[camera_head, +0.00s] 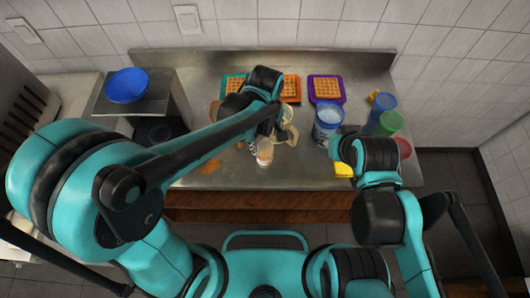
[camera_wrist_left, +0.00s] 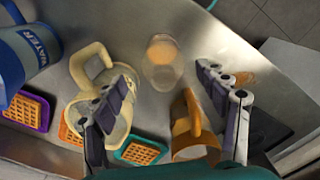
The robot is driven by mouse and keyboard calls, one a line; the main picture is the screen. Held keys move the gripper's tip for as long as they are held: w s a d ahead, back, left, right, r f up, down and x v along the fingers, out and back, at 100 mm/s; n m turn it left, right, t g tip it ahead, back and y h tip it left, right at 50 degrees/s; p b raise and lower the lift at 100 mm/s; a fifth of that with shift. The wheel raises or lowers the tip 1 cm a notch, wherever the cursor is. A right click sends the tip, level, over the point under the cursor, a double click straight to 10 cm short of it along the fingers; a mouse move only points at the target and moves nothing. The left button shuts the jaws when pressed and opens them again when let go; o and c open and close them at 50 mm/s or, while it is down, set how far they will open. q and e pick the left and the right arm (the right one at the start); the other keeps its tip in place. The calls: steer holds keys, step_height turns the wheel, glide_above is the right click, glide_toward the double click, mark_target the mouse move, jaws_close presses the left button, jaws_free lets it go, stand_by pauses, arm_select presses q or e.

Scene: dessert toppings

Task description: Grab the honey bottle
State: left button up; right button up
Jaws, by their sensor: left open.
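An amber jug with a handle (camera_wrist_left: 190,128), which looks like the honey bottle, is low in the left wrist view, between the finger lines. A cream pitcher (camera_wrist_left: 88,72) is by the left finger there and shows in the head view (camera_head: 291,133). A clear cup with an orange top (camera_wrist_left: 162,52) stands between and beyond the fingertips; it shows in the head view (camera_head: 265,153). My left gripper (camera_wrist_left: 163,85) is open and empty above the counter. In the head view my left arm hides much of this area.
Waffles on coloured trays (camera_head: 326,89) line the counter's back. Blue, green and red cups (camera_head: 389,122) stand at the right. A yellow block (camera_head: 343,170) is near the front edge. A blue bowl (camera_head: 127,85) is at left.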

arm_select(q)
steer(key=f+b, duration=0.1)
steer(key=f, duration=0.2)
steer(key=f+b, duration=0.1)
steer(key=f, duration=0.2)
steer(key=shift+s+a, duration=0.1)
steer(key=shift+s, duration=0.1)
steer(key=c, duration=1.4)
